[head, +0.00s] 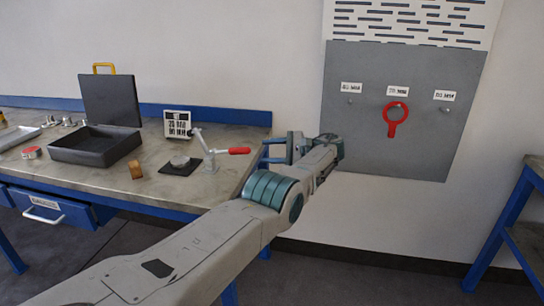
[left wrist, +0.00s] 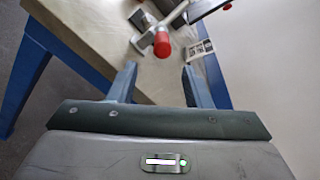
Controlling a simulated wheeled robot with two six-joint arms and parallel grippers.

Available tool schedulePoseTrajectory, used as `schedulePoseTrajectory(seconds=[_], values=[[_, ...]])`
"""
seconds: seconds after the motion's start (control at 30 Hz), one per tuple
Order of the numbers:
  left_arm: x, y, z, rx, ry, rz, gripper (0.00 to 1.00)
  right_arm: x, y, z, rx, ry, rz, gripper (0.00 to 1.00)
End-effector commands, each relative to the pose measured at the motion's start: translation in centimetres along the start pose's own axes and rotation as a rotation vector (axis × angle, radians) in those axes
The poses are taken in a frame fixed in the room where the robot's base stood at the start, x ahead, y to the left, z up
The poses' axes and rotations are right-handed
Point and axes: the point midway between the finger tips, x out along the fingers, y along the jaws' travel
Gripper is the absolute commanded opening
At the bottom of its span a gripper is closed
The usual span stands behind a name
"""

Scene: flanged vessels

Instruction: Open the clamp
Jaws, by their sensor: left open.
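The clamp (head: 209,160) stands on the workbench near its right end. It is a metal toggle clamp with a red-tipped handle (head: 239,151) that points right, roughly level. My left gripper (head: 272,151) is just right of the handle tip, open and empty, its fingers pointing at the clamp. In the left wrist view the red tip (left wrist: 162,45) lies ahead of the two fingers (left wrist: 158,82), between their lines and apart from them. My right gripper is not in view.
On the bench (head: 225,185) are a dark plate with a round piece (head: 180,164), a sign (head: 178,123), an open black case (head: 95,145) and a small brown block (head: 135,169). A grey wall panel (head: 350,140) holds a red ring tool (head: 395,118).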

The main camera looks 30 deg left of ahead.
Motion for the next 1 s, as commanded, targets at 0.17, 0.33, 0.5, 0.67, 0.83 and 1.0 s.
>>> schedulePoseTrajectory(seconds=[0.17, 0.33, 0.5, 0.67, 0.83, 1.0], values=[[-0.4, 0.0, 0.0, -0.001, 0.000, 0.000, 0.45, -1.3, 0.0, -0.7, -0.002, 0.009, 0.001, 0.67], [-0.5, 0.0, 0.1, 0.000, 0.000, 0.000, 0.45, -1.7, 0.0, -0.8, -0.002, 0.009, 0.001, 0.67], [-0.5, 0.0, 0.1, 0.000, 0.000, 0.000, 0.45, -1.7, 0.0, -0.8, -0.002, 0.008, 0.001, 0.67], [-0.4, 0.0, 0.1, 0.000, 0.000, 0.000, 0.45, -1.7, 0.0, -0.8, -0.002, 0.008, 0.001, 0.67], [-0.2, 0.7, -0.7, 0.007, 0.011, 0.002, 0.45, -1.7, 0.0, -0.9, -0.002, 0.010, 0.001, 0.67], [1.6, 6.5, -5.9, 0.044, 0.105, 0.024, 0.45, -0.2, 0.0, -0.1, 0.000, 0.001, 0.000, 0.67]])
